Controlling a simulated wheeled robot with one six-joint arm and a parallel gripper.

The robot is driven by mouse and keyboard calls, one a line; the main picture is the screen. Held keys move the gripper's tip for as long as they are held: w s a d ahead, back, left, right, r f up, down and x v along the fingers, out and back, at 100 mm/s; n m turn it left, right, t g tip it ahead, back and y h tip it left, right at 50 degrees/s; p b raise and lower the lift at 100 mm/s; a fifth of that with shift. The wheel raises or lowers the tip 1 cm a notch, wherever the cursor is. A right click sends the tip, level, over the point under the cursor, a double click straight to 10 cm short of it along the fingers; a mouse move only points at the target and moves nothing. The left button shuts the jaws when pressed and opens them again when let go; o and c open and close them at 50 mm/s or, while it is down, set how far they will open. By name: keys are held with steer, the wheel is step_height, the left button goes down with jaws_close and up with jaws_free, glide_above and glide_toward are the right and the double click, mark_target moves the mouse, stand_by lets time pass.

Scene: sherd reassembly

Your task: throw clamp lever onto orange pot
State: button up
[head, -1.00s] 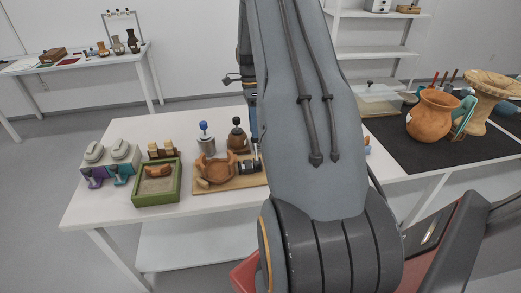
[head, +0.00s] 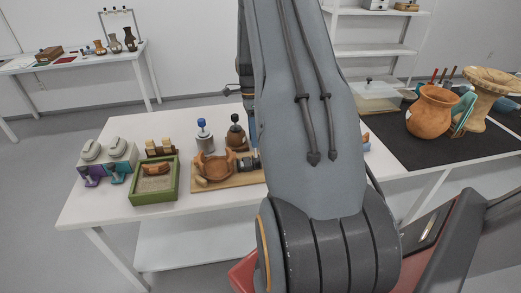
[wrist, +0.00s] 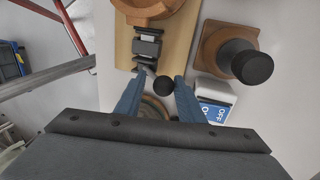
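The orange pot (head: 214,168), with a broken rim, sits on a wooden board (head: 228,183) on the table. Part of the pot (wrist: 150,8) shows at the top of the wrist view. A dark metal clamp (wrist: 147,45) stands at its side, and its lever ends in a black round knob (wrist: 163,86). In the wrist view my gripper (wrist: 160,79) has its two blue-grey fingers spread, one each side of the knob, with gaps visible. Whether the fingers are at the knob's height is unclear. In the head view my arm hides the fingers.
A brown block with a black knob (wrist: 253,66) and a white device marked OFF (wrist: 216,100) stand right of the fingers. A green sand tray (head: 155,200) is left of the board. A large orange vase (head: 432,114) stands on the dark mat at right.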

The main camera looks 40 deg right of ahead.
steer(key=shift+s+a+r+t+h+p, duration=0.3)
steer(key=shift+s+a+r+t+p, duration=0.25)
steer(key=shift+s+r+p, duration=0.3)
steer(key=shift+s+a+t, duration=0.25)
steer(key=shift+s+a, duration=0.15)
steer(key=shift+s, duration=0.3)
steer(key=shift+s+a+t+h+p, duration=0.3)
steer(key=shift+s+a+t+h, duration=0.15)
steer(key=shift+s, duration=0.25)
steer(key=shift+s+a+f+t+h+b, duration=0.2)
steer(key=shift+s+a+f+t+b, duration=0.2)
steer(key=shift+s, duration=0.35)
steer(key=shift+s+a+f+t+h+b, duration=0.3)
steer(key=shift+s+a, duration=0.25)
steer(key=shift+s, duration=0.25)
steer(key=shift+s+a+f+t+h+b, duration=0.2)
steer(key=shift+s+a+t+b, duration=0.25)
steer(key=shift+s, duration=0.3)
steer(key=shift+b, duration=1.25)
steer(key=shift+s+a+f+t+h+b, duration=0.3)
steer(key=shift+s+f+b, duration=0.1)
steer(key=shift+b, duration=1.75)
